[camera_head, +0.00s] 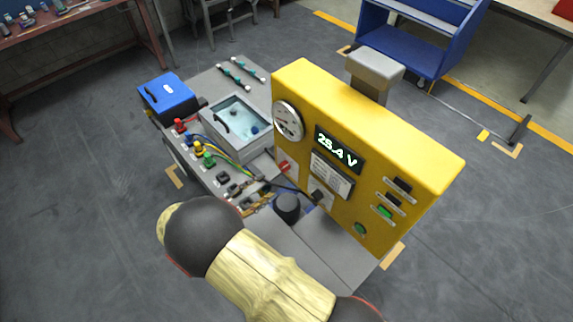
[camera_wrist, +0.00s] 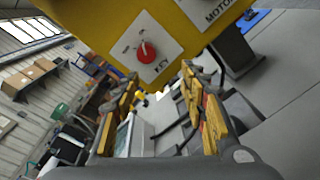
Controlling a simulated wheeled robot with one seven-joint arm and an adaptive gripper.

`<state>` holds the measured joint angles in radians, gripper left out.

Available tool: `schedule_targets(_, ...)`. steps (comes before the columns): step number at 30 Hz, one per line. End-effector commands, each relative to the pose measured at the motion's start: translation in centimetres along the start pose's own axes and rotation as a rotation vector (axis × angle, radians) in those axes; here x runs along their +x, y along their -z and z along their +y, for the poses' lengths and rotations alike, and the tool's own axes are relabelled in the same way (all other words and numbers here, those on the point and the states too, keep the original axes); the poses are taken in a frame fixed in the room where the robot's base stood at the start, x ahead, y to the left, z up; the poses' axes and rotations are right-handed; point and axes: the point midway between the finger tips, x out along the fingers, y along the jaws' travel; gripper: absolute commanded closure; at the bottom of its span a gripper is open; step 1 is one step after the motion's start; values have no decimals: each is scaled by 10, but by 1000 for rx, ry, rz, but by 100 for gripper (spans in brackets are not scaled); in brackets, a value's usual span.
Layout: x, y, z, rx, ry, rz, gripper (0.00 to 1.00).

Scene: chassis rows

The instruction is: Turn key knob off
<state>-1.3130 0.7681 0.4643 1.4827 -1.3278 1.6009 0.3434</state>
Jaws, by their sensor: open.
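The red key knob (camera_wrist: 146,52) sits on a white plate marked KEY, on the yellow panel (camera_wrist: 196,14) at the top of the wrist view. A pale mark shows on the knob, but the small position labels beside it are too blurred to read. My gripper (camera_wrist: 162,88) is open, with its wood-coloured fingers spread below the knob in the wrist view. The fingers look apart from the knob and hold nothing.
A blue cart (camera_head: 410,40) stands behind.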

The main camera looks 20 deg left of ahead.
Motion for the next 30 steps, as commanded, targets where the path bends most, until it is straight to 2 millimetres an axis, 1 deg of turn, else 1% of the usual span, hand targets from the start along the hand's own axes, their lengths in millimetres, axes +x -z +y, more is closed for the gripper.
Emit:
schedule_targets(1,-1,-2,10,22,-33,-12,57)
schedule_targets(3,-1,-8,18,44,-63,-31,57)
schedule_targets(5,1,-12,18,59,-66,-43,57)
schedule_targets(8,9,-12,18,68,-64,-43,57)
schedule_targets(15,46,-13,20,67,-60,-43,57)
schedule_targets(18,60,-14,20,66,-60,-43,57)
schedule_targets(21,70,-15,22,66,-61,-42,57)
schedule_targets(24,75,-15,22,66,-61,-42,57)
schedule_targets(30,77,-15,22,66,-61,-41,57)
